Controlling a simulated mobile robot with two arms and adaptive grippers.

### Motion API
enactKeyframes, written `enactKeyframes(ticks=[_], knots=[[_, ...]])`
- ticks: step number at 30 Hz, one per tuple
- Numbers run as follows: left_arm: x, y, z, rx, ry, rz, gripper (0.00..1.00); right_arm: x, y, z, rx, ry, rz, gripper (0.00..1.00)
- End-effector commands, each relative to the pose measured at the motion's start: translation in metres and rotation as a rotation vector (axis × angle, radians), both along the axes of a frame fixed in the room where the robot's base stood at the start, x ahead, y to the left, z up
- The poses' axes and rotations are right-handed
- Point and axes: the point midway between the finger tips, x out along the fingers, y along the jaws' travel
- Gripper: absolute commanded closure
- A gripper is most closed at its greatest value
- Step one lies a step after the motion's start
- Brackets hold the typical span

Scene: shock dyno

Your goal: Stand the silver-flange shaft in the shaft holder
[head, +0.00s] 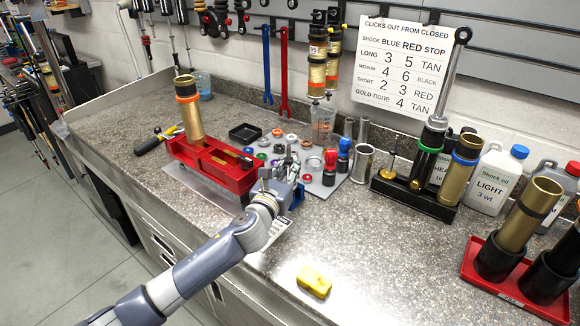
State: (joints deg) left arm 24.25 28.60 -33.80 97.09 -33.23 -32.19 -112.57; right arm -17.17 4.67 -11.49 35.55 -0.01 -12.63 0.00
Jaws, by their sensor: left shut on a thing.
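My left gripper (283,171) is over the bench, just right of the red fixture. It is shut on a small silver piece, apparently the silver-flange shaft, which is mostly hidden by the fingers and hard to make out. A black stand (413,196), apparently the shaft holder, stands farther right and apart from the gripper. A thin rod with a gold disc (391,172) stands upright at its left end. A silver shaft with a green-ringed body (428,150) and a gold blue-ringed cylinder (457,172) also stand there. My right gripper is out of view.
The red fixture (238,181) has a gold cylinder (187,112) upright at its left end. Small coloured parts, a clear beaker (323,124) and a metal cup (362,162) stand behind the gripper. A yellow block (314,281) lies in front. The bench between it and the black stand is clear.

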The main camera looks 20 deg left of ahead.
Motion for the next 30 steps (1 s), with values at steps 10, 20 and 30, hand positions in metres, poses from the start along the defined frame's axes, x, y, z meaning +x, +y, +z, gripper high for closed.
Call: enactKeyframes(ticks=[10,20,30], knots=[[0.000,0.000,0.001,0.000,-0.001,0.000,0.59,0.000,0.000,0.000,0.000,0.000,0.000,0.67],[-0.001,0.000,-0.001,0.000,0.002,0.000,0.59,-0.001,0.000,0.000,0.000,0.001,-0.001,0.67],[-0.041,0.002,-0.001,0.002,0.003,-0.002,0.59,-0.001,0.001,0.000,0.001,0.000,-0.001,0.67]])
